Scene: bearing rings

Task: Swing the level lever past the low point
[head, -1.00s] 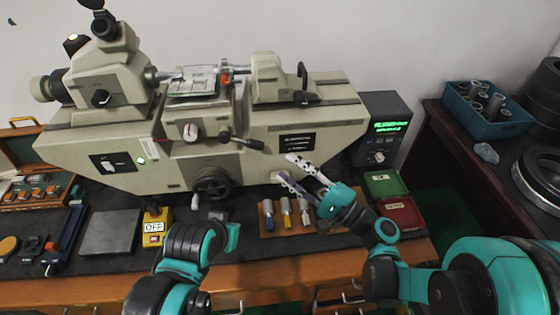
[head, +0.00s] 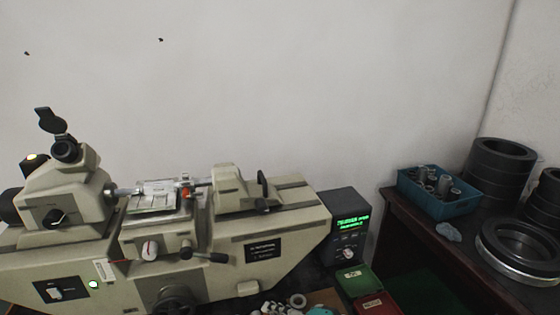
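The grey-beige measuring machine (head: 275,236) fills the lower left of the head view. A short lever (head: 205,256) with a dark knob sticks out to the right below its stage, nearly horizontal, its knob end slightly lower. I cannot tell for certain that this is the level lever. A dark upright handle (head: 263,189) is on the right-hand head of the machine. Only a teal part and pale pieces of my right gripper (head: 281,308) show at the bottom edge, below and right of the lever and apart from it. Its opening is unclear. My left gripper is out of view.
A display box (head: 349,229) with green digits stands right of the machine. Green (head: 354,279) and red (head: 378,305) boxes sit in front of it. A side table holds a blue bin (head: 438,205) and large dark rings (head: 500,166). The bench front is cut off.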

